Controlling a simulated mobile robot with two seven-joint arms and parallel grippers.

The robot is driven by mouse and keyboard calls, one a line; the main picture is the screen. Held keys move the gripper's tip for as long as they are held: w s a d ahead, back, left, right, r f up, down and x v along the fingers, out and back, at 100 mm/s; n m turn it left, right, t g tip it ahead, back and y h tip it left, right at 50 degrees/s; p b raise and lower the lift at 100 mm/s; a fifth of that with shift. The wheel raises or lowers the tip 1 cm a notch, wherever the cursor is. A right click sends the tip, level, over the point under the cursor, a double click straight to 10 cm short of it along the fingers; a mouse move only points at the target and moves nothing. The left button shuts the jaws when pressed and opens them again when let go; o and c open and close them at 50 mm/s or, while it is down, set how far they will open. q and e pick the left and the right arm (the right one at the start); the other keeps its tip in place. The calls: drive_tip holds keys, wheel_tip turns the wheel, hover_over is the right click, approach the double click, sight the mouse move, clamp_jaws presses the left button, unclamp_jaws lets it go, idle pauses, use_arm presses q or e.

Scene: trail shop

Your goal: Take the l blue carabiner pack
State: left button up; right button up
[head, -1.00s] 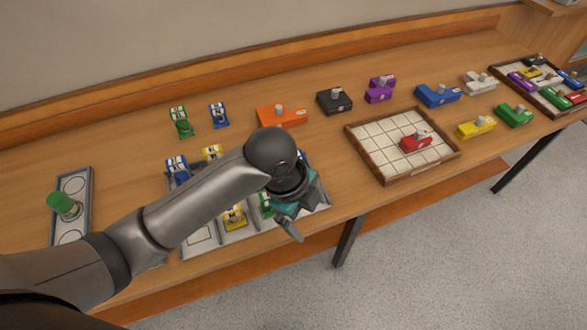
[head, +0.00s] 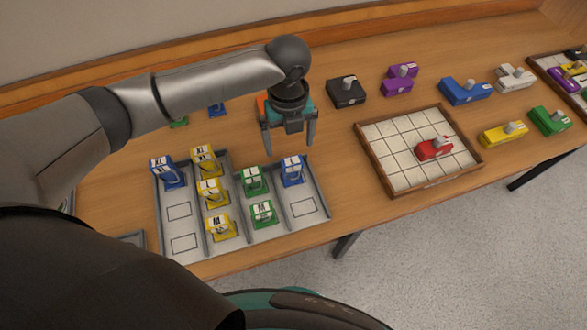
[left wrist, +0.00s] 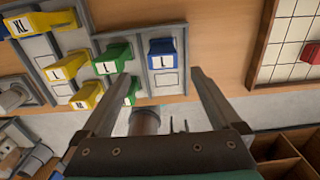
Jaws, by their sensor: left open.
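A blue carabiner pack (head: 292,171) stands in the back slot of the rightmost column of the grey sorting tray (head: 314,208). In the left wrist view this blue pack (left wrist: 162,48) carries a white label that appears to read L. My left gripper (head: 289,145) is open and empty, pointing down just behind and above that pack. In the left wrist view the pack is beyond the fingertips (left wrist: 160,75), roughly centred between them and apart from them. Another blue pack (head: 165,172) stands at the tray's back left; its label is unclear. My right gripper is not in view.
Yellow packs (head: 212,191) and green packs (head: 254,180) fill the tray's middle columns. A wooden-framed grid board (head: 375,180) with a red piece (head: 434,149) lies to the right. Black (head: 346,92), purple and other coloured blocks stand behind. The table between tray and board is clear.

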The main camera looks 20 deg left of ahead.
sight(290, 161)
use_arm(q)
wheel_tip(290, 161, down, 5)
drive_tip(key=shift+f+b, duration=0.15)
drive_tip(key=shift+b, duration=0.25)
drive_tip(key=shift+f, duration=0.85)
drive_tip(key=f, duration=0.2)
drive_tip(key=f+b, duration=0.1)
drive_tip(key=shift+d+f, duration=0.3)
drive_tip(key=shift+f, duration=0.45)
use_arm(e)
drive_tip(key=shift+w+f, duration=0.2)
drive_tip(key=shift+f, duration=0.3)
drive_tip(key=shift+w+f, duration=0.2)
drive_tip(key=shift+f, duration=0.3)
use_arm(q)
drive_tip(key=shift+c, duration=0.5)
clamp_jaws()
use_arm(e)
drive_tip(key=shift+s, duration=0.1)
